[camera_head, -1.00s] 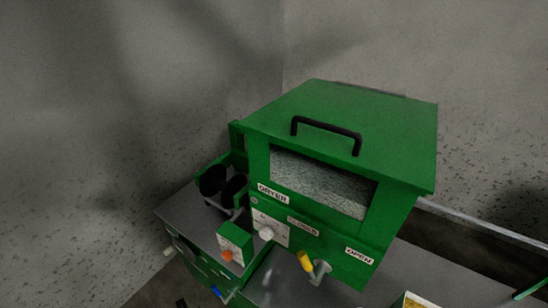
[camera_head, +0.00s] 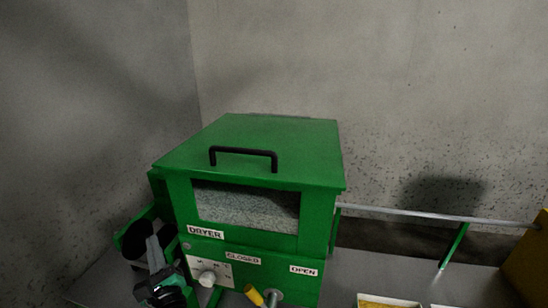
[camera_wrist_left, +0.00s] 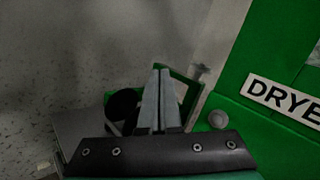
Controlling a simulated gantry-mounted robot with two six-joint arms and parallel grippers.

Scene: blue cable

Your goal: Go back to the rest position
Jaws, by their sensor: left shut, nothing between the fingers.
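My left gripper (camera_head: 153,240) shows at the lower left of the head view, in front of the left side of the green dryer (camera_head: 250,150). Its two grey fingers are together with nothing between them. In the left wrist view the fingers (camera_wrist_left: 160,73) point away from the camera and meet at their tips. The dryer's front with its sign (camera_wrist_left: 285,98) is to their right. My right gripper is in neither view.
The dryer has a black lid handle (camera_head: 244,150), a white knob (camera_head: 207,278) and a yellow-tipped lever (camera_head: 254,295). A black round holder (camera_wrist_left: 122,105) stands beside the dryer, left of my fingers.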

